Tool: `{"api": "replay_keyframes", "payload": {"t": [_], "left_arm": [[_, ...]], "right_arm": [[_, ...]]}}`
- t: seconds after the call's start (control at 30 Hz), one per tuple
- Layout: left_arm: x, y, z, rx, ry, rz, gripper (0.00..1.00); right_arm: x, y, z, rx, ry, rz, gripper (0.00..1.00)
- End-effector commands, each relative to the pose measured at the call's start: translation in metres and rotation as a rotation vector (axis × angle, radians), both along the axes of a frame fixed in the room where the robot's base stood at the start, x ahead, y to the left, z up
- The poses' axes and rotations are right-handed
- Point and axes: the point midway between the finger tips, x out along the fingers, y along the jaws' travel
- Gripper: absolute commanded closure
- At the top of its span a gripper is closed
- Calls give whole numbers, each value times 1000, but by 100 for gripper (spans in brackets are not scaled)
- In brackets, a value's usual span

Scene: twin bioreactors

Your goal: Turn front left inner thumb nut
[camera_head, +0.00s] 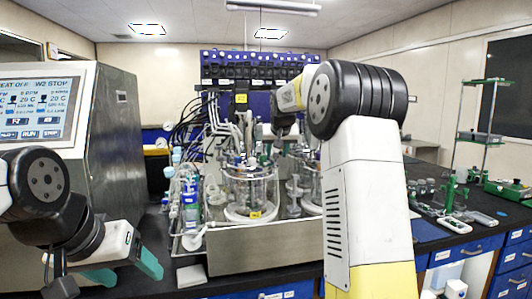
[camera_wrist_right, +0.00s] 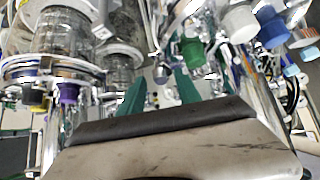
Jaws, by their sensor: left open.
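The front glass bioreactor vessel (camera_head: 250,188) stands upright on the metal base unit, with a crowded head plate of fittings on top. My right gripper (camera_head: 277,150) is over the right side of that head plate, partly hidden by its own arm. In the right wrist view its green fingers (camera_wrist_right: 160,88) are apart and point down among the fittings. A small rounded grey metal knob (camera_wrist_right: 160,74) shows between the fingertips; I cannot tell whether it is the thumb nut or whether they touch it. My left gripper (camera_head: 124,271) is open and empty at the lower left, away from the vessel.
A second vessel (camera_head: 312,188) stands to the right, partly behind my right arm. Bottles and tubing (camera_head: 187,200) crowd the left of the base. A metal control cabinet (camera_head: 112,150) with a screen is at far left. Green-capped (camera_wrist_right: 193,52) and white-capped (camera_wrist_right: 240,22) ports surround my right fingers.

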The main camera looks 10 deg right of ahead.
Motion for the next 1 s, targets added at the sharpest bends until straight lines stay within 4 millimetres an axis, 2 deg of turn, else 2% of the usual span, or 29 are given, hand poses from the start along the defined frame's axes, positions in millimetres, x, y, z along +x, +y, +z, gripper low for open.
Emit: {"api": "replay_keyframes", "payload": {"t": [0.2, 0.4, 0.67, 1.0], "left_arm": [[0, 0, 0, 0, 0, 0, 32], [0, 0, 0, 0, 0, 0, 32], [0, 0, 0, 0, 0, 0, 32], [0, 0, 0, 0, 0, 0, 32]], "right_arm": [[0, 0, 0, 0, 0, 0, 60], [0, 0, 0, 1, 0, 1, 99], [0, 3, -1, 2, 2, -16, 100], [2, 7, -2, -2, 4, -213, 100]]}}
